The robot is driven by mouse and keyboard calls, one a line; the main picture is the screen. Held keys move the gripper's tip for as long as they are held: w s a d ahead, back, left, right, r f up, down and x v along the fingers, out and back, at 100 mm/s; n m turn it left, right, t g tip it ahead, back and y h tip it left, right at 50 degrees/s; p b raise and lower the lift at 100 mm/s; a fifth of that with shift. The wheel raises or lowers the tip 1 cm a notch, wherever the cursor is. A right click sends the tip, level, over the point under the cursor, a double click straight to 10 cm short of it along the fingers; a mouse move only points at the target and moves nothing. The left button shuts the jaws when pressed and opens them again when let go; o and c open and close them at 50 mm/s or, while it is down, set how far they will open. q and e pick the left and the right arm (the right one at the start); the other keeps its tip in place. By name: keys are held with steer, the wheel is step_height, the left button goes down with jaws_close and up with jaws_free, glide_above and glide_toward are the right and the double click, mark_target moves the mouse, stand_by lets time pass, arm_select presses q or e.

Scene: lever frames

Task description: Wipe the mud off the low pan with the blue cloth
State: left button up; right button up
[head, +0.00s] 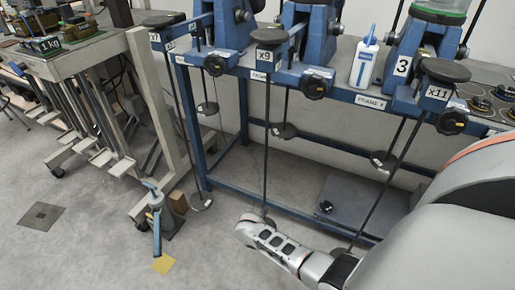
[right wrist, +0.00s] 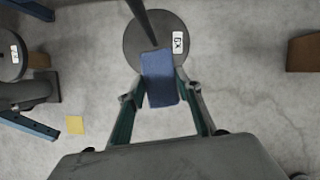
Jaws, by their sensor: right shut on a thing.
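My right gripper (right wrist: 160,95) is shut on the blue cloth (right wrist: 160,78), which sits between its two fingers in the right wrist view. Just beyond the cloth is the low pan (right wrist: 137,48), a dark round disc with a white x9 label and a dark rod rising from it. The cloth overlaps the pan's lower edge in this view; whether they touch I cannot tell. I make out no clear mud on the visible part of the pan. In the head view my right arm reaches in from the right to the foot of the x9 rod (head: 266,130). My left gripper is not in view.
A blue bench (head: 230,157) carries levers and a white bottle (head: 364,62). Other rods with pans hang beside x9, including the x11 rod (head: 390,175). Open floor lies at lower left.

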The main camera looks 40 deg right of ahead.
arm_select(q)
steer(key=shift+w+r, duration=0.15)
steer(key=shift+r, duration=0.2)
arm_select(e)
steer(key=shift+s+d, duration=0.1)
steer(key=shift+s, duration=0.25)
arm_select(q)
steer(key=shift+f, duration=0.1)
arm_select(e)
steer(key=shift+f, duration=0.1)
steer(key=shift+w, duration=0.3)
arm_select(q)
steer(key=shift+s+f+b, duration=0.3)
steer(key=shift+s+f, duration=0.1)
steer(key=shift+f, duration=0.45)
arm_select(e)
steer(key=shift+w+a, duration=0.3)
steer(key=shift+w, duration=0.2)
steer(key=shift+w+a, duration=0.25)
steer(key=shift+w, duration=0.25)
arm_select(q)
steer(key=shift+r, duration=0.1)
